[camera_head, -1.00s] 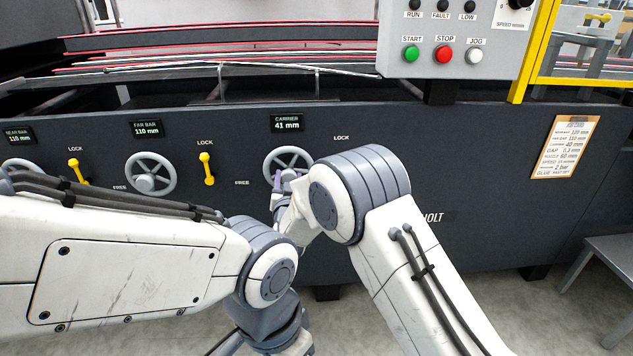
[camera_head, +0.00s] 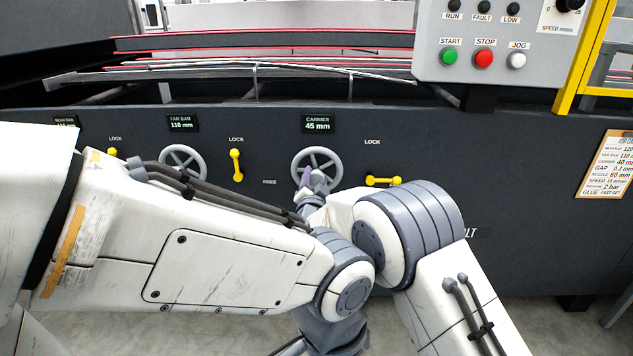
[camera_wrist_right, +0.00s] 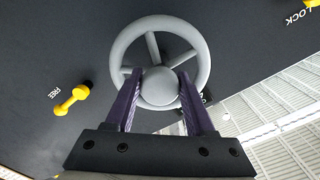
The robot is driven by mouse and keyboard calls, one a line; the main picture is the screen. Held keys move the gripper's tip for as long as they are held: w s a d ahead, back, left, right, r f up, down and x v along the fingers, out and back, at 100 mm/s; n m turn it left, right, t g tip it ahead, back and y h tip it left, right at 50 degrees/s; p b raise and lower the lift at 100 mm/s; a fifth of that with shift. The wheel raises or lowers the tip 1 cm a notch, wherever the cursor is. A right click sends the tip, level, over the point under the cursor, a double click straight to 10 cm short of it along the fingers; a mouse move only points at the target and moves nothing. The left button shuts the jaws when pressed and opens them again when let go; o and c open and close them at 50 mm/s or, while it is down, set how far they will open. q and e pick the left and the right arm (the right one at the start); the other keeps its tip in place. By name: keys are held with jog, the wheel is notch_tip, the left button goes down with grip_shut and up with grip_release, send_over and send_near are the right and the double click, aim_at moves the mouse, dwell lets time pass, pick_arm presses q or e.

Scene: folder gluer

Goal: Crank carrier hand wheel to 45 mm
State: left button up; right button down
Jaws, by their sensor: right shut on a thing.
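The carrier hand wheel (camera_head: 317,153) is a grey spoked wheel on the dark machine panel. The carrier display (camera_head: 317,124) above it reads 45 mm. My right gripper (camera_head: 312,180) is at the lower part of this wheel, partly hidden by my arm. In the right wrist view, the two purple fingers of my right gripper (camera_wrist_right: 160,87) are closed around the round grey hub of the hand wheel (camera_wrist_right: 205,62). My left arm crosses the lower left of the head view, and its gripper is not visible.
A yellow lever (camera_head: 383,181) lies horizontal right of the wheel; the right wrist view shows a yellow lever (camera_wrist_right: 72,100) beside FREE. The far bar wheel (camera_head: 183,162) and its upright lever (camera_head: 236,165) are left. A control box (camera_head: 490,45) overhangs the upper right.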

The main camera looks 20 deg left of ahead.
jog(key=shift+c, duration=1.4)
grip_release()
notch_tip(320, 180, up, 5)
jog(key=shift+a+f+p, duration=0.1)
jog(key=shift+p, duration=1)
jog(key=s+d+r+p, duration=0.2)
jog(key=d+r, duration=0.4)
jog(key=d, duration=0.5)
jog(key=shift+s, duration=0.7)
jog(key=shift+d+r, duration=0.1)
